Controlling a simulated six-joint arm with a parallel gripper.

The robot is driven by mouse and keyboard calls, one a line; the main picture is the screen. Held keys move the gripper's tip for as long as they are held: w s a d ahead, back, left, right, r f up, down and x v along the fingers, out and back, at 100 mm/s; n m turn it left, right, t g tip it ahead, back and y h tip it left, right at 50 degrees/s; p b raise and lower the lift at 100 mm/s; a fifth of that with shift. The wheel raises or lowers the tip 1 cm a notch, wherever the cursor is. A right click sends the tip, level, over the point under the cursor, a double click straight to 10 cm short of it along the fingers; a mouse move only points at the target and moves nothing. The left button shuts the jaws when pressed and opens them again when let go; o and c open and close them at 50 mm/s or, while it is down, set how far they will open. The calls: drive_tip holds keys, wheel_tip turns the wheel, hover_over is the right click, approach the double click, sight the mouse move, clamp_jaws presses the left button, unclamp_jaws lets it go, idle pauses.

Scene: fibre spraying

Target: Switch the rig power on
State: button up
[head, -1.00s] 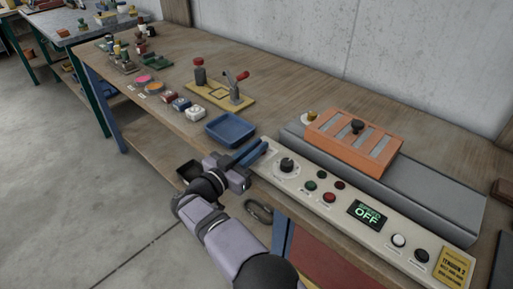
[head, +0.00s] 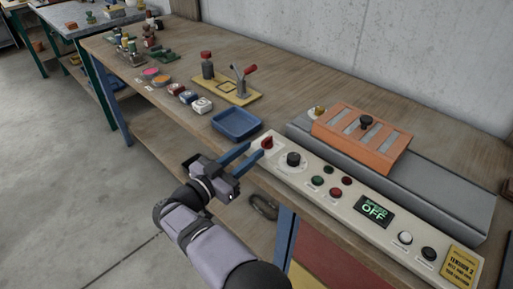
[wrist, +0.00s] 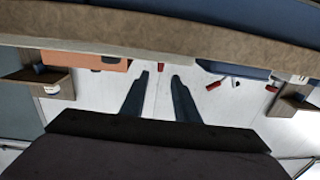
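The beige control panel (head: 330,205) lies along the bench's front edge. At its left end is a red rotary knob (head: 267,143). Right of it are a black dial (head: 293,159), small red and green buttons, and a display (head: 374,211) reading OFF. My gripper (head: 254,150) is open, its two blue fingers pointing at the panel's left end, just short of the red knob. I see nothing held. In the wrist view the fingers (wrist: 160,75) are apart, with a small red thing (wrist: 163,72) showing between them; contact cannot be told.
A blue tray (head: 237,124) sits just behind the fingers. An orange slotted block (head: 362,138) rests on a grey slab (head: 440,190) behind the panel. A yellow base with a red-handled lever (head: 240,82) and several small containers stand farther left. Bare bench shows behind.

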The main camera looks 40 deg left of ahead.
drive_tip(key=shift+s, duration=0.6)
